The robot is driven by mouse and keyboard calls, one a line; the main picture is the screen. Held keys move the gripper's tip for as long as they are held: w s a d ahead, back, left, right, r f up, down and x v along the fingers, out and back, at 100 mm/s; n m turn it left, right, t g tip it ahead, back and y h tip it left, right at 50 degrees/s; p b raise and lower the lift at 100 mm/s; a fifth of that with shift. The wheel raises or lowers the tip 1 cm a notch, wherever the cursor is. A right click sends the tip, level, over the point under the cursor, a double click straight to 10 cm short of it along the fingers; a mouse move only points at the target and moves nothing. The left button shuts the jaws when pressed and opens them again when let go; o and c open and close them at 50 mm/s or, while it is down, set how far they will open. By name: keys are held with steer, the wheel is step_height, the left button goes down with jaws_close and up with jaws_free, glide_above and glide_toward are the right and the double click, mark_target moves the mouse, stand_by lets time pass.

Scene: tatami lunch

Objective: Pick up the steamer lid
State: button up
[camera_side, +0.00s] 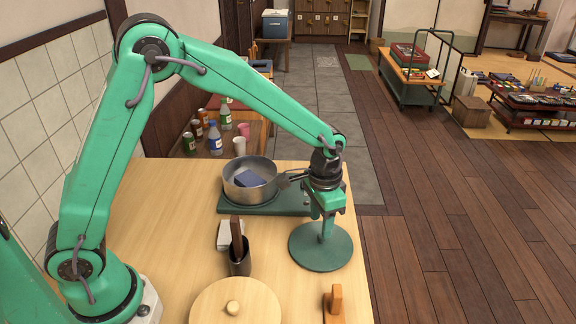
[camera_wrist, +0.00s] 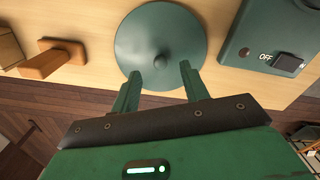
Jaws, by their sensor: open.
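A round dark green lid (camera_side: 304,252) lies flat near the right edge of the light wooden table. My gripper (camera_side: 326,236) points down over this lid. In the side view the fingers hide the knob. A light wooden disc with a knob (camera_side: 208,302) lies at the table's front; the pictures do not label either as the steamer lid.
A metal pan (camera_side: 235,193) holding a dark blue block sits on a green stove (camera_side: 292,207) behind the lid. A dark cup (camera_side: 240,264) with a brown upright piece stands left. An orange-brown wooden piece (camera_side: 333,302) is in front. The table's right edge is close.

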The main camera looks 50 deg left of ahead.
mark_target(320, 236)
steer(key=shift+f, duration=2.15)
jaws_close()
